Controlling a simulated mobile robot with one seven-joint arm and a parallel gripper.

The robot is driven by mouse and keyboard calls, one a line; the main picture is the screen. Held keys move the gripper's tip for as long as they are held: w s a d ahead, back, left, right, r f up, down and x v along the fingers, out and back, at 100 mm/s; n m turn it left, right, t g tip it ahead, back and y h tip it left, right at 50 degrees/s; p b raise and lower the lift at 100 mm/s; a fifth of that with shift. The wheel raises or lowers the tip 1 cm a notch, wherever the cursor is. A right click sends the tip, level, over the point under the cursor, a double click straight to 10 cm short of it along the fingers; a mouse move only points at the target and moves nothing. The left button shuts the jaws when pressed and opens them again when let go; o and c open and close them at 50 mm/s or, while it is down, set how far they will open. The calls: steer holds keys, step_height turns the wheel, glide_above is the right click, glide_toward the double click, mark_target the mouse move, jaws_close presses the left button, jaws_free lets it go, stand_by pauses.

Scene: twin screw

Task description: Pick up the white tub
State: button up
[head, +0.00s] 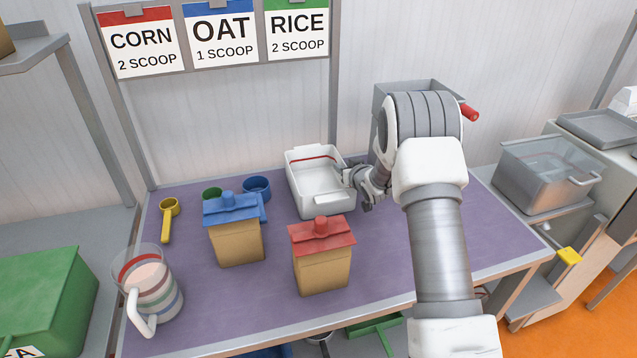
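The white tub (318,205) stands upright on the purple table top (390,270), right of the middle of the table. It is open at the top, has a red line along its inner far wall, and looks empty. My gripper (359,188) is at the tub's right side, against or very close to its right rim. My arm comes in from the lower right. The fingers are small and partly merge with the tub's edge, so I cannot tell whether they are open or shut on the rim.
A box with a red lid (322,262) stands just in front of the tub, and one with a blue lid (236,235) left of it. A grey metal bin (400,92) stands behind my arm.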

steer(key=shift+w, duration=0.15)
jaws_close()
stand_by(1.4)
